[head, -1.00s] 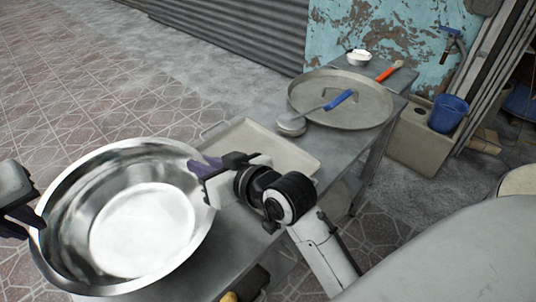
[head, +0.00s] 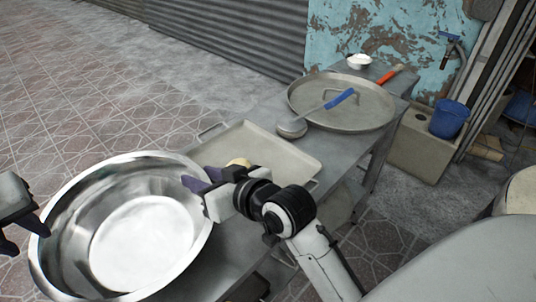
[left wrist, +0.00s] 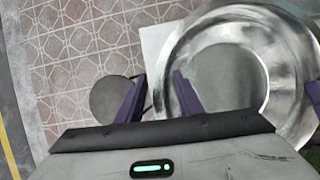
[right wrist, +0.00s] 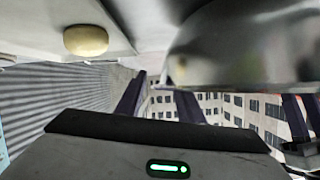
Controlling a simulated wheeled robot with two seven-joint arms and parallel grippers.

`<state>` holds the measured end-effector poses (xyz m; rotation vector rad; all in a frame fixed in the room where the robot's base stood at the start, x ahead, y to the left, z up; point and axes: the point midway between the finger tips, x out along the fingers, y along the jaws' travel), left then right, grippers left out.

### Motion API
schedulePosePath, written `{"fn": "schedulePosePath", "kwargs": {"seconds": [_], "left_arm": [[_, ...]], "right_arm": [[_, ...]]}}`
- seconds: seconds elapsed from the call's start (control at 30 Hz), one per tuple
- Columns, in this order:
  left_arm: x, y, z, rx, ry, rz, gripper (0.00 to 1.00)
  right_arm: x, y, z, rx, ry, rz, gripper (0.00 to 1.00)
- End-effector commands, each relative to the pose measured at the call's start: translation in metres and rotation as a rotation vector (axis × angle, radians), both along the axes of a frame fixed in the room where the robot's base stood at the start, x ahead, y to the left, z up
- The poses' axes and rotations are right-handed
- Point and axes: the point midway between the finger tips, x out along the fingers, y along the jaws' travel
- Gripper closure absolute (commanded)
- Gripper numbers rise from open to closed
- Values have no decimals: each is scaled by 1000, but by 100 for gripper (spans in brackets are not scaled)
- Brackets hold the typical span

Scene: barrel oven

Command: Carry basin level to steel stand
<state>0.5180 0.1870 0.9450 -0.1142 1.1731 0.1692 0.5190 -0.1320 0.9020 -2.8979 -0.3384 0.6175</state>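The wide shiny steel basin (head: 145,240) is at the left in the head view, upright or nearly so and empty. What bears it is hidden there. The basin also fills the right of the left wrist view (left wrist: 235,80) and is a blurred grey shape in the right wrist view (right wrist: 240,45). My left gripper (head: 22,235) is open at its left rim, one purple finger overlapping the basin. My right gripper (head: 197,179) is open at the right rim, fingertips apart. I cannot tell whether either touches the rim. I cannot tell which surface is the steel stand.
A grey table (head: 345,150) runs to the back right, carrying a shallow tray (head: 275,150), a large round lid (head: 370,115), a ladle (head: 293,129) and a white bowl (head: 358,61). A blue bucket (head: 449,118) stands beyond. A round dark top (left wrist: 112,97) is beside the basin. Tiled floor at left is clear.

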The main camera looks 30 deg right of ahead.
Motion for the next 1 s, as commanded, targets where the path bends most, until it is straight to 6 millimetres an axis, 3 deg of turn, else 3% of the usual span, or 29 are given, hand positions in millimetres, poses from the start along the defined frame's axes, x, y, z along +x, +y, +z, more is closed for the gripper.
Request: {"fn": "schedulePosePath", "kwargs": {"seconds": [0.03,0.27,0.5,0.7,1.0], "left_arm": [[0,0,0,1,1,0,67],[-4,-1,13,-1,-2,0,67],[-19,-4,49,-1,-3,-2,67],[-26,-5,68,1,-4,-1,67],[-30,-6,74,1,1,0,67]], "right_arm": [[0,13,6,42,-3,6,66],[0,13,6,43,-2,6,66],[0,13,6,43,-2,6,66],[-1,13,6,44,-2,6,66],[-15,7,9,37,0,5,66]]}}
